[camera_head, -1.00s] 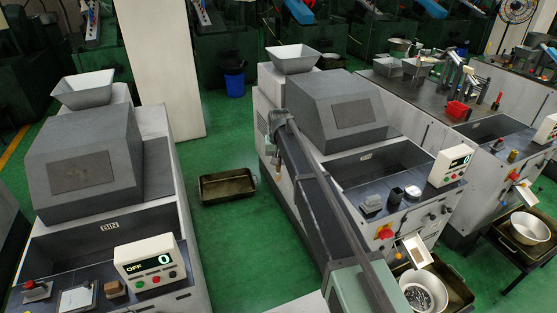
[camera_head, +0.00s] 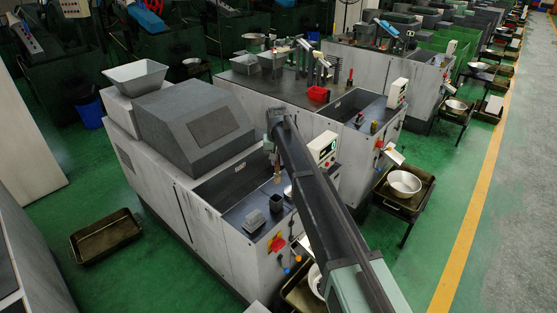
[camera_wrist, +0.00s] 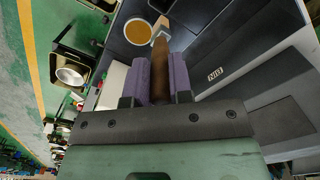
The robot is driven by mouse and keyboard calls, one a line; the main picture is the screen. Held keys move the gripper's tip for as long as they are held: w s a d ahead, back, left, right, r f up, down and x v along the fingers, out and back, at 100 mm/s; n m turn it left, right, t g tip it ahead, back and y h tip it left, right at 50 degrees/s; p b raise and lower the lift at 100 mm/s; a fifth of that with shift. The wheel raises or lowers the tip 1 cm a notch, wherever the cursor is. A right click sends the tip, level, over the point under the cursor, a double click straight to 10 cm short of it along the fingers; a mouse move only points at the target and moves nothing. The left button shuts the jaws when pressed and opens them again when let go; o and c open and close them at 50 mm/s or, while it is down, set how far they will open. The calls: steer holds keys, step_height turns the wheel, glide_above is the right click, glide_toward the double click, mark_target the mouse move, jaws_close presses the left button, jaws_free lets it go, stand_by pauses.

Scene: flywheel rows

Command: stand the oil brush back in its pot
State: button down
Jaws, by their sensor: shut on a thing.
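My gripper (camera_wrist: 160,82) is shut on the brown wooden handle of the oil brush (camera_wrist: 160,65), between two purple pads in the wrist view. I cannot clearly identify the pot there.
The machine's deck (camera_head: 232,208) holds a grey block (camera_head: 254,221) and a small dark square cup (camera_head: 276,203). A control box with a display (camera_head: 323,147) stands right of my gripper. A brown tray (camera_head: 106,236) lies on the green floor at left.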

mark_target(276, 178)
steer(key=shift+s+a, duration=0.3)
step_height(276, 178, down, 11)
steer(key=b, duration=1.1)
steer(key=shift+f, duration=0.1)
steer(key=c, duration=0.9)
jaws_free()
steer(key=shift+c, duration=0.2)
step_height(276, 178, up, 11)
steer(key=p, duration=1)
steer(key=shift+p, duration=0.4)
